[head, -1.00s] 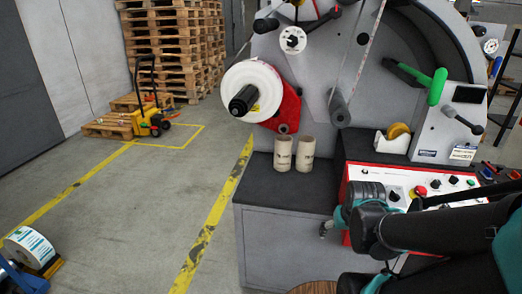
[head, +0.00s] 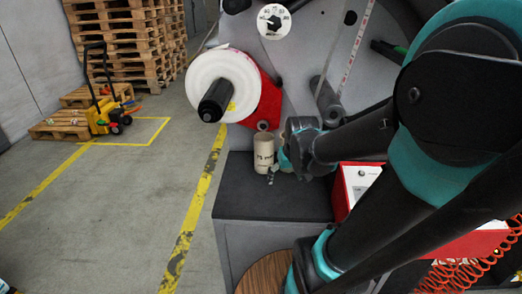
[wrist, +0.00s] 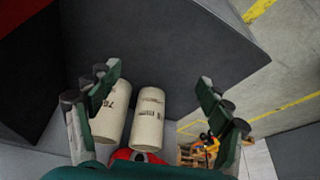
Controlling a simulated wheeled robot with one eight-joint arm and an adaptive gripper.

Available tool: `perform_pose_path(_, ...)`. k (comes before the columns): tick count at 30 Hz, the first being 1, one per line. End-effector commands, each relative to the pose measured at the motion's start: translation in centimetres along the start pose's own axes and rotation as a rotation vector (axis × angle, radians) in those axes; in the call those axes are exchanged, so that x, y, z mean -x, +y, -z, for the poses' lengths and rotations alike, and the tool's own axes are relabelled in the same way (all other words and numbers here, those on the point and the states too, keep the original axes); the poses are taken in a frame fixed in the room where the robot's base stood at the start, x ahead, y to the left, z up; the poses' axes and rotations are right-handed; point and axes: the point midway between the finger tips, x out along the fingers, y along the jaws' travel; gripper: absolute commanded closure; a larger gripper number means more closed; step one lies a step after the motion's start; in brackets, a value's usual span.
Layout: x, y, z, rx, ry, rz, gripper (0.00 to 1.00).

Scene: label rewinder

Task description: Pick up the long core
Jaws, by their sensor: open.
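Two pale cardboard cores stand on the dark machine shelf (head: 255,197). In the head view one core (head: 264,151) shows to the left of my gripper (head: 273,172); the other is mostly hidden behind my gripper and arm. In the wrist view both stand side by side, a left core (wrist: 110,112) with printed marks and a right core (wrist: 148,118). I cannot tell for certain which is the longer. My gripper (wrist: 158,80) is open and empty, its fingers spread on either side of the pair. The left finger is close to the left core; contact cannot be told.
A white roll (head: 222,82) on a black spindle and a red bracket (head: 262,104) are above the shelf. A red-edged control panel (head: 350,186) stands to the right, partly behind my arm. The floor at left is clear up to the pallet truck (head: 103,110).

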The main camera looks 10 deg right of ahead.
Motion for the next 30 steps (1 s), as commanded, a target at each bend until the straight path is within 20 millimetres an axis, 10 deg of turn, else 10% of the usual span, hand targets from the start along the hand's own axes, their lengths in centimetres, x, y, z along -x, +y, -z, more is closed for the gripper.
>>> perform_pose_path(18,5.3,-0.1,20.1,0.175,0.016,0.068,0.21)
perform_pose_path(30,2.1,-0.4,22.6,0.201,0.019,0.077,0.21)
